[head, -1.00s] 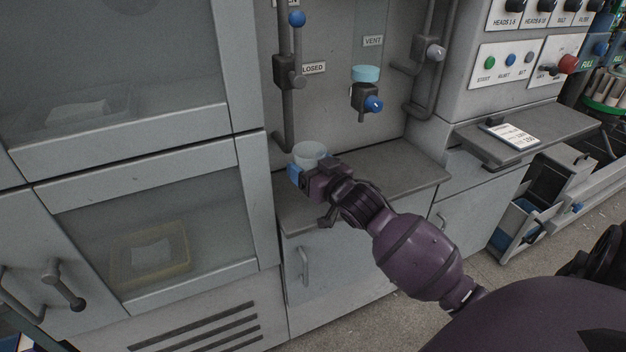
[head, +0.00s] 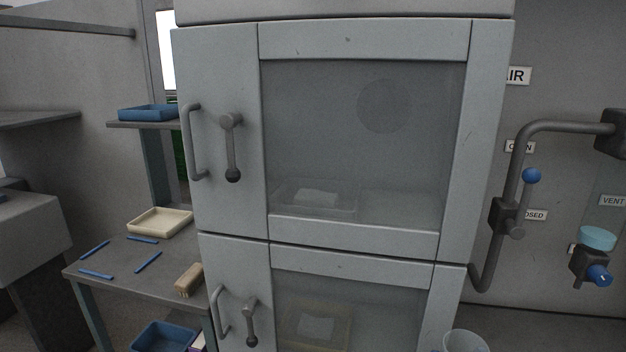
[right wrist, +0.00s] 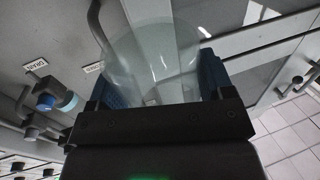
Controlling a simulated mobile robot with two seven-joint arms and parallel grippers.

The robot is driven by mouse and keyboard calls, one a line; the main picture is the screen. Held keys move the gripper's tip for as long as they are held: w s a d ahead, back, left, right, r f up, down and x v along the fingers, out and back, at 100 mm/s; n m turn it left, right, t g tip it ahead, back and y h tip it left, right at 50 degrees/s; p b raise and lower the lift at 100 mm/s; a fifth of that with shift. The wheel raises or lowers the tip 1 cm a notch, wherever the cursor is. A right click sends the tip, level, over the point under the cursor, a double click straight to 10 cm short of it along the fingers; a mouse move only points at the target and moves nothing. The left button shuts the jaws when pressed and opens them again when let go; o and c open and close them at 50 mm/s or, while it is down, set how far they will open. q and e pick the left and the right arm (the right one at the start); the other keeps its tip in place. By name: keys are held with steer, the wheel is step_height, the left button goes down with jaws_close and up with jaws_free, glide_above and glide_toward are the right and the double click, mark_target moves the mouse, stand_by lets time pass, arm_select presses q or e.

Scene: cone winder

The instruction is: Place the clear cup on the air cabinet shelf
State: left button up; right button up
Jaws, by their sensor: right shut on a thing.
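The clear cup (right wrist: 155,52) stands between the blue pads of my right gripper (right wrist: 163,82), which is shut on it. In the head view only the cup's rim and upper part (head: 465,342) show, at the bottom edge in front of the cabinet's lower right; the gripper is out of that picture. The grey air cabinet (head: 350,239) has an upper and a lower windowed door, both shut. Behind the upper window (head: 390,150) a clear tray with a pale item rests on a shelf. My left gripper is not in view.
Each door has a bar handle (head: 188,142) and a latch lever (head: 232,147) on its left. A side table (head: 118,262) with a cream tray, blue sticks and a brush stands left. Pipes with a blue-knobbed valve (head: 531,176) stand out from the right wall.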

steer(key=s+a, duration=0.1)
steer(key=s+a+r, duration=0.2)
steer(key=a, duration=0.1)
steer(key=shift+s+p, duration=0.3)
steer(key=shift+p, duration=0.1)
steer(key=shift+a, duration=0.1)
